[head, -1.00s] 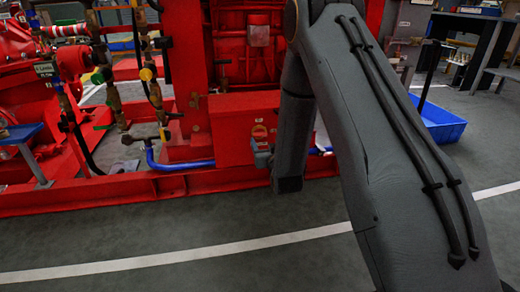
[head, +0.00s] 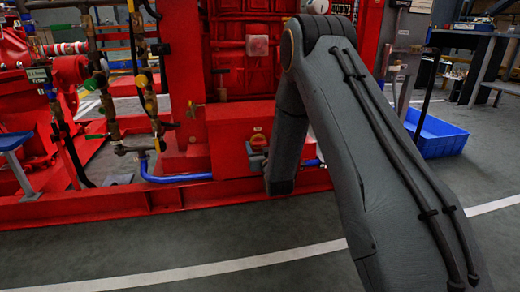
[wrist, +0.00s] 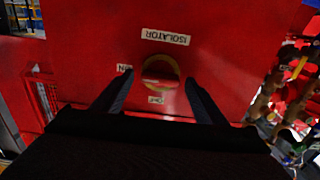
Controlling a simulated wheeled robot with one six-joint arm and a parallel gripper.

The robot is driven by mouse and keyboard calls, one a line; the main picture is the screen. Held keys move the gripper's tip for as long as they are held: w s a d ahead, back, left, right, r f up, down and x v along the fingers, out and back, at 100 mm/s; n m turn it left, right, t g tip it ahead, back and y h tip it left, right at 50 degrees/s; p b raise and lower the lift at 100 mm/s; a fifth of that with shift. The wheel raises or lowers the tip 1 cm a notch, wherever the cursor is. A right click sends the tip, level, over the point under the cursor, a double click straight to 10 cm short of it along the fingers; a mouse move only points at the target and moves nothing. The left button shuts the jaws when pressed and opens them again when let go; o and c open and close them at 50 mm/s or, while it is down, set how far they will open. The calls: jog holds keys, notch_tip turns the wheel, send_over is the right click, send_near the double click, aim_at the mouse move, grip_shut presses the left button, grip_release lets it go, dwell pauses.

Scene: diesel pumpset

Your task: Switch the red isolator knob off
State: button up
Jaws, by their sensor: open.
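The red isolator knob (wrist: 160,80) sits in a yellow ring on the red panel in the wrist view. Its red grip lies roughly crosswise, towards the ON label (wrist: 123,68) on the left. The OFF label (wrist: 155,99) is on the near side, and an upside-down ISOLATOR label (wrist: 165,36) is on the far side. My gripper (wrist: 157,84) is open, with one dark finger on each side of the knob. I cannot tell whether either finger touches it. In the head view the knob (head: 258,136) is small, just above my gripper (head: 257,158).
The red pumpset frame (head: 150,198) runs along the floor, with valves and pipes at the left. A blue pipe (head: 172,178) passes low beside the box. A blue bin (head: 440,142) stands at the right. The grey floor in front is clear.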

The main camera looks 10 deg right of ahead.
jog(key=shift+c, duration=0.5)
jog(key=c, duration=1)
jog(key=shift+o, duration=0.2)
